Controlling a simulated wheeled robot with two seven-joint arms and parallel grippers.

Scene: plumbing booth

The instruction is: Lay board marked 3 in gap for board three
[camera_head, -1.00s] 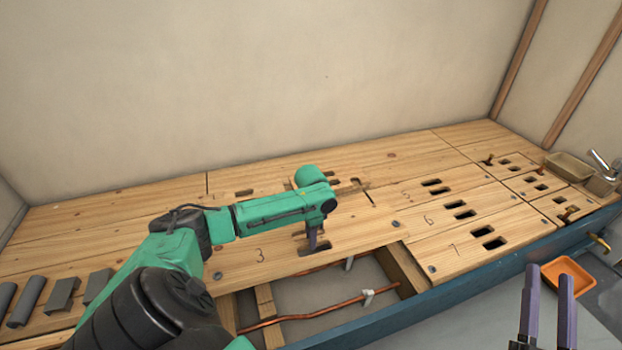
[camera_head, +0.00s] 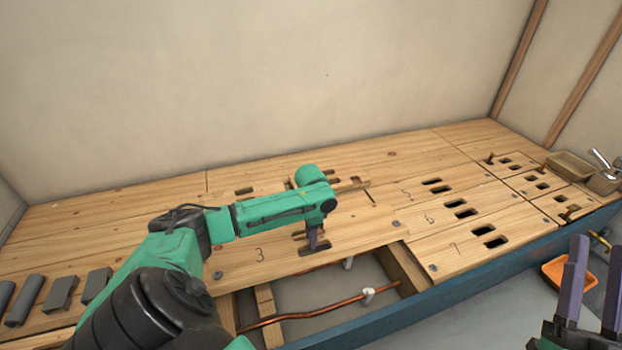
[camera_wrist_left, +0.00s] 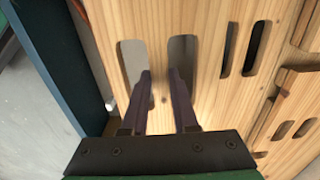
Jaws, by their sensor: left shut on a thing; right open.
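The board marked 3 (camera_head: 285,262) is a pale wooden plank with hand slots, above the front opening at the middle of the wooden deck. Its front edge overhangs the open gap (camera_head: 330,295), where copper pipe and joists show. My left gripper (camera_head: 314,243) is shut on board 3 at its slots. In the left wrist view, board 3 (camera_wrist_left: 190,120) fills the middle, and my left fingers (camera_wrist_left: 160,80) are at the strip between its two slots. Whether the board touches the deck is not clear. My right gripper (camera_head: 596,245) is open and empty at the right.
Boards marked 5, 6 and 7 (camera_head: 470,247) lie to the right with slots. Grey pipe insulation pieces (camera_head: 62,292) lie at the left. An orange tray (camera_head: 556,270) is beside my right gripper, and a tan tray (camera_head: 570,165) stands at the back right.

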